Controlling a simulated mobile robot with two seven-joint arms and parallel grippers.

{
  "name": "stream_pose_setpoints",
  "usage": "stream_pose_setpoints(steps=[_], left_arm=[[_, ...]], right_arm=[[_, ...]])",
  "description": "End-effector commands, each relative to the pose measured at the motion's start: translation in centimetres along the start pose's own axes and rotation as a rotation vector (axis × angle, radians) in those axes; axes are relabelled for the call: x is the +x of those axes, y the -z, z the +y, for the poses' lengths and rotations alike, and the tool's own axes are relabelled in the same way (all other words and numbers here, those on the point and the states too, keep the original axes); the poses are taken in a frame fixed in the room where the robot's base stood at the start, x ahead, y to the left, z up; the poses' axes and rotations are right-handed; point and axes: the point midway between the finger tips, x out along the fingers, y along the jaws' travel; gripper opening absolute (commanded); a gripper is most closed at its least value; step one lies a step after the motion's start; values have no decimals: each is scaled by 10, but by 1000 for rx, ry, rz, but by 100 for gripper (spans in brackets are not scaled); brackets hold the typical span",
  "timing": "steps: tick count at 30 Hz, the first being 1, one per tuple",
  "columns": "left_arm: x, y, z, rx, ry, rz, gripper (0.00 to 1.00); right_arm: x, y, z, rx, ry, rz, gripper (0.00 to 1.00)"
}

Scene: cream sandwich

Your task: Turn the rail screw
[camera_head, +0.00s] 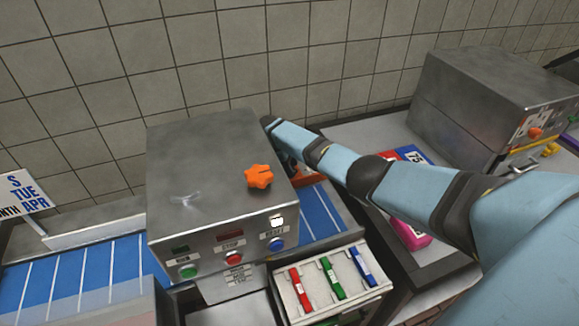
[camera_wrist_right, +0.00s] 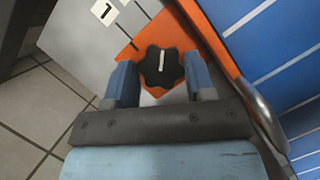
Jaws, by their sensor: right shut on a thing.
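The rail screw is a black star-shaped knob (camera_wrist_right: 165,66) with a white line on its face, seen in the right wrist view. It sits on an orange strip beside the blue conveyor belt. My right gripper (camera_wrist_right: 159,80) has its two blue fingers on either side of the knob and is shut on it. In the head view my right arm reaches in from the right to the far side of the metal machine (camera_head: 200,150), which hides the knob and fingertips. My left gripper is not in view.
An orange knob (camera_head: 258,177) tops the machine; green, red and blue buttons are on its front. A tray (camera_head: 347,290) with red, green and blue pieces stands in front. The blue belt (camera_head: 85,275) runs beneath. A second metal machine (camera_head: 490,95) stands at the right.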

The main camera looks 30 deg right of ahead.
Motion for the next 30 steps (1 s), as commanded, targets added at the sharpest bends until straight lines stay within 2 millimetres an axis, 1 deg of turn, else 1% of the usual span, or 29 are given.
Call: stream_pose_setpoints(steps=[1,2,3,11,14,16,20,30], left_arm=[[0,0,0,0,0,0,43],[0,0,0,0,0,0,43],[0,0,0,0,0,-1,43],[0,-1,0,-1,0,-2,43],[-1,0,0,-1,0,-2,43],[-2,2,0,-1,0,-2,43],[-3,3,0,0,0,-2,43],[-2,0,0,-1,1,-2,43]], right_arm=[[-2,1,1,1,-2,3,26],[-2,1,1,1,-2,4,57],[-2,0,1,1,-2,3,60],[-2,0,0,1,-1,2,60],[-7,-2,1,1,-1,2,60],[-16,-6,1,2,-2,3,60],[-40,-16,1,1,-3,5,60],[-117,-47,1,1,-4,5,60]])
